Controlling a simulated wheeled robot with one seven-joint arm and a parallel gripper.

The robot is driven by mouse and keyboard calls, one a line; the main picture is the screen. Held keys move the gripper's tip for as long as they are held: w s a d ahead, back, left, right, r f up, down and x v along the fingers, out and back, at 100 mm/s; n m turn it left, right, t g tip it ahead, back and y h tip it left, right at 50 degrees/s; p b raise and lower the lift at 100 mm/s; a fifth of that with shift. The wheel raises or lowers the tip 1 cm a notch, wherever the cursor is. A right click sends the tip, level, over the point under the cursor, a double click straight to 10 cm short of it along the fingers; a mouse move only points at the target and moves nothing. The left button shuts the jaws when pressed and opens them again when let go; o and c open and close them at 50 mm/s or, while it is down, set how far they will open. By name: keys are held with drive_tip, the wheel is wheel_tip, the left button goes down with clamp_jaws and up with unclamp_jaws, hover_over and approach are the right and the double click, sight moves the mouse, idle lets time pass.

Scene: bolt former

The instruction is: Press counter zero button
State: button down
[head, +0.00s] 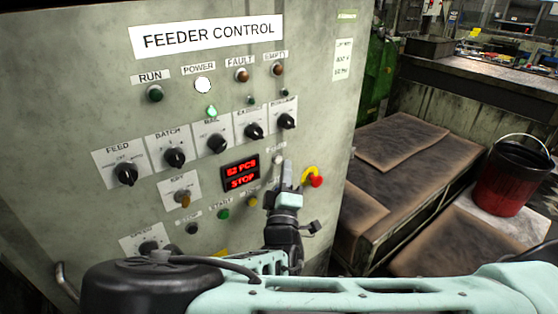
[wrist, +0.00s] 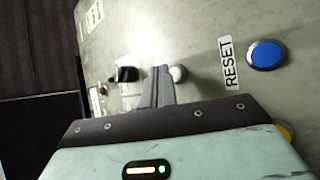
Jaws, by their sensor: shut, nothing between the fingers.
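The feeder control panel (head: 115,95) is a grey cabinet face with labelled lamps, knobs and buttons. A small pale round button (head: 278,160) sits right of the red display, under a small label I cannot read clearly. My gripper (head: 287,166) is shut and empty, its fingertips just right of this button. In the wrist view, the shut fingertips (wrist: 162,72) are close beside a pale button (wrist: 179,74). I cannot tell whether they touch it. The display (head: 241,174) reads about "62 PCS" and "STOP".
A blue button (wrist: 266,54) labelled RESET is right of the fingers in the wrist view. A red emergency knob (head: 316,181) is close right of my gripper. A black knob (head: 286,121) is above. A bucket (head: 507,180) stands at the right.

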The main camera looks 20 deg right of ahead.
drive_tip(key=shift+w, duration=0.1)
drive_tip(key=shift+w+a, duration=0.1)
drive_tip(key=shift+w, duration=0.2)
drive_tip(key=shift+w+a+b, duration=0.15)
drive_tip(key=shift+w+b, duration=0.25)
idle(0.8)
idle(0.3)
drive_tip(key=shift+s+d, duration=0.25)
drive_tip(key=shift+s, duration=0.55)
drive_tip(key=s, duration=0.1)
drive_tip(key=s+d, duration=0.1)
drive_tip(key=s, duration=0.2)
drive_tip(key=shift+s+d, duration=0.3)
drive_tip(key=shift+s, duration=0.1)
idle(0.4)
